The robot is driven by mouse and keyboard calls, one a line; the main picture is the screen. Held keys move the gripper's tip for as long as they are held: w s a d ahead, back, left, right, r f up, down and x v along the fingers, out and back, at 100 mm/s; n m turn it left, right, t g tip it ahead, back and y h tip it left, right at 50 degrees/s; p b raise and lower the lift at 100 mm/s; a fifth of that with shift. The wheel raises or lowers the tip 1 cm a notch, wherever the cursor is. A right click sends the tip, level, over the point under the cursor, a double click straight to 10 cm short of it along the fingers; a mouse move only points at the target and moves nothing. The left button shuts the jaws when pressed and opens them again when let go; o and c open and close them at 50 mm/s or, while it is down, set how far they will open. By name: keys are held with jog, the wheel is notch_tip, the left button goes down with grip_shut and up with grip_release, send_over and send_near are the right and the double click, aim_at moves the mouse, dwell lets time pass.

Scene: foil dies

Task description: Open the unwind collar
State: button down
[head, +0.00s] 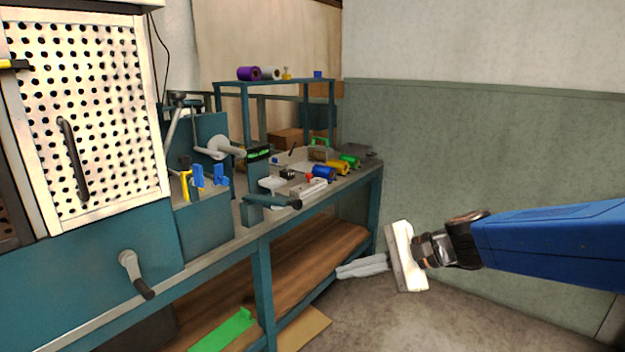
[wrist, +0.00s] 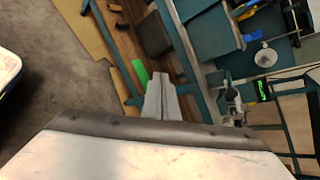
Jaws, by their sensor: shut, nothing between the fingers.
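A pale round disc (head: 218,147) on a short grey shaft stands out from the teal machine behind the bench. I take it for the unwind collar, but cannot tell whether it is open or shut. A similar pale disc shows at upper right in the wrist view (wrist: 265,57). My gripper (head: 340,270) is in front of the bench's right end, lower than its top and well apart from the disc. Its two grey fingers lie together, shut and empty, in the wrist view (wrist: 160,84).
The teal bench (head: 345,187) carries blue, yellow and green rolls towards its right end. A dark-handled lever (head: 272,203) juts over its front edge. A perforated panel (head: 90,110) and a crank (head: 135,272) are at left. The floor near my gripper is clear.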

jog(key=s+d+f+n+h, duration=0.3)
jog(key=s+d+n+h, duration=0.2)
jog(key=s+d, duration=0.3)
jog(key=s+d+f+n+h, duration=0.3)
jog(key=s+d+n+h, duration=0.3)
jog(key=s+d, duration=0.3)
jog(key=shift+d+f+n, duration=0.25)
jog(key=shift+d+n, duration=0.25)
jog(key=shift+d, duration=0.75)
jog(key=c, duration=2.3)
grip_release()
jog(key=shift+s+d, duration=0.25)
jog(key=shift+d, duration=0.1)
jog(key=o, duration=0.6)
jog(key=shift+o, duration=1.3)
jog(key=w+a+m+g+y, duration=0.1)
jog(key=w+a+m+y, duration=0.3)
jog(key=a, duration=0.7)
jog(key=shift+w+m+y, duration=0.15)
jog(key=shift+m+y, duration=0.15)
jog(key=shift+y, duration=0.2)
jog(key=m+t+y, duration=0.8)
jog(key=m+y, duration=0.1)
jog(key=m, duration=1.2)
send_near(300, 204)
jog(key=x, duration=1)
jog(key=shift+w+a, duration=0.15)
jog(key=shift+a, duration=0.25)
